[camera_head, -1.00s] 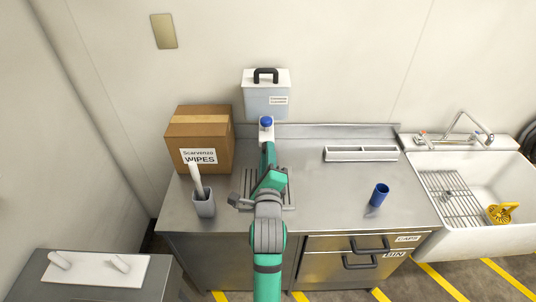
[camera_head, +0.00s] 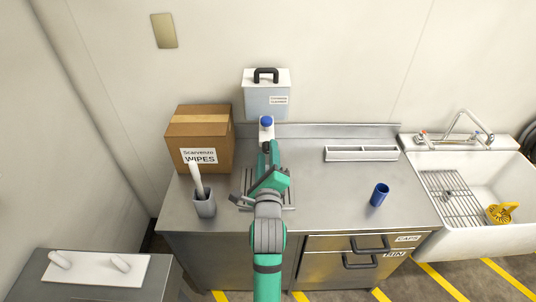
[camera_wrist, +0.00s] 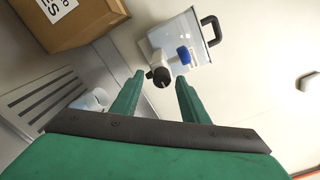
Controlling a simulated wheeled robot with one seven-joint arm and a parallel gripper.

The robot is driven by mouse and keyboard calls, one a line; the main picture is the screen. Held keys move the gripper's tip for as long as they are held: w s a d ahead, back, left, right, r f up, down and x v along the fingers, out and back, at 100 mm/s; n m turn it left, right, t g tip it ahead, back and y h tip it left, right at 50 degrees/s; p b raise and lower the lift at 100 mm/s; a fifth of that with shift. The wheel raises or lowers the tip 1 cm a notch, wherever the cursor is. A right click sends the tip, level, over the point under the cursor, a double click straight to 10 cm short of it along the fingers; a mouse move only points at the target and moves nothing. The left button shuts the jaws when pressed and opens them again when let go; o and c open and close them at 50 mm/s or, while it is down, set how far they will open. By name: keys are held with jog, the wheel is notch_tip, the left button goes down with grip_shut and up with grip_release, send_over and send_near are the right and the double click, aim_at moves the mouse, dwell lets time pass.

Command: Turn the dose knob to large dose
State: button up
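The dispenser container (camera_head: 267,97), a pale box with a black handle and a label, is on the back wall. A white fitting with a blue part (camera_head: 266,122) sticks out below it. In the wrist view this blue part (camera_wrist: 183,55) stands beside a small dark round knob (camera_wrist: 161,76) on the white fitting; which one is the dose knob I cannot tell for sure. My gripper (camera_wrist: 159,88) is open, its two green fingers apart and empty, with the dark knob seen between the tips. In the head view my arm hides most of the gripper (camera_head: 269,148), just below the fitting.
A cardboard wipes box (camera_head: 198,140) and a grey holder (camera_head: 204,203) stand left of my arm. A drain grate lies under my arm. A blue cup (camera_head: 379,195) and a white tray (camera_head: 361,153) are on the steel counter (camera_head: 330,205) at right, with clear room between.

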jog(key=shift+r, duration=0.1)
jog(key=s, duration=1)
jog(key=shift+s, duration=0.4)
jog(key=s+f+n+g, duration=0.1)
jog(key=s+f+n, duration=1.2)
jog(key=s+f, duration=0.3)
jog(key=s+f+n+g, duration=0.1)
jog(key=s+f+n, duration=0.2)
jog(key=s+n, duration=0.9)
jog(key=s, duration=0.7)
jog(key=shift+s+f+g, duration=0.15)
jog(key=shift+s+g, duration=0.15)
jog(key=shift+s, duration=0.05)
